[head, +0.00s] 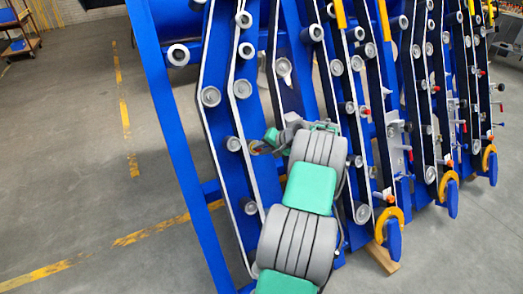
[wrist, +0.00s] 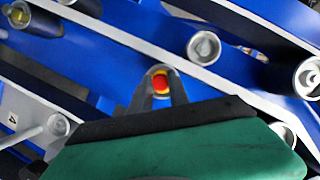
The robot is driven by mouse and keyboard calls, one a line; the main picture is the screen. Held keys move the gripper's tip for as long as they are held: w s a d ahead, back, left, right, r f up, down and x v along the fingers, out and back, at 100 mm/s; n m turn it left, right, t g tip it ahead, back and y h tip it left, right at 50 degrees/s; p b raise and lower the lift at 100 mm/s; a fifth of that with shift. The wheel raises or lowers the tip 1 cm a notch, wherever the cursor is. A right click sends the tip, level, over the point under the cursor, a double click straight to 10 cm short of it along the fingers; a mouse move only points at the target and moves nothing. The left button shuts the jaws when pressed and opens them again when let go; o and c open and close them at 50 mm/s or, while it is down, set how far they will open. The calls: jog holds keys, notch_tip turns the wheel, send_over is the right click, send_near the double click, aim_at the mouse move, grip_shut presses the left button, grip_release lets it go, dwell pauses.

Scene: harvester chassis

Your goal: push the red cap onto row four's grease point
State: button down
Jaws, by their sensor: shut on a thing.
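My gripper (wrist: 160,85) is shut on the red cap (wrist: 160,83), which shows as a small red disc between the fingertips in the wrist view. A yellow rim shows around part of the red; I cannot tell whether it belongs to the cap or to something behind it. In the head view my gripper (head: 262,146) is at the blue frame's left-hand rows, and the cap cannot be made out there. A grey plate marked 4 (wrist: 14,118) is at the left of the wrist view. I cannot make out row four's grease point; the fingers may hide it.
Blue beams (wrist: 115,62) with pale belt strips and grey rollers (wrist: 203,47) surround the gripper. A pale rod with a round end (wrist: 57,125) is at the lower left of the wrist view. Further rows with yellow hooks (head: 448,186) stand right; open floor (head: 70,150) is left.

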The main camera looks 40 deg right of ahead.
jog(key=c, duration=1.2)
grip_release()
jog(key=shift+w, duration=0.1)
jog(key=shift+o, duration=0.2)
jog(key=v, duration=0.7)
jog(key=shift+s+r+b, duration=0.25)
jog(key=shift+b, duration=0.2)
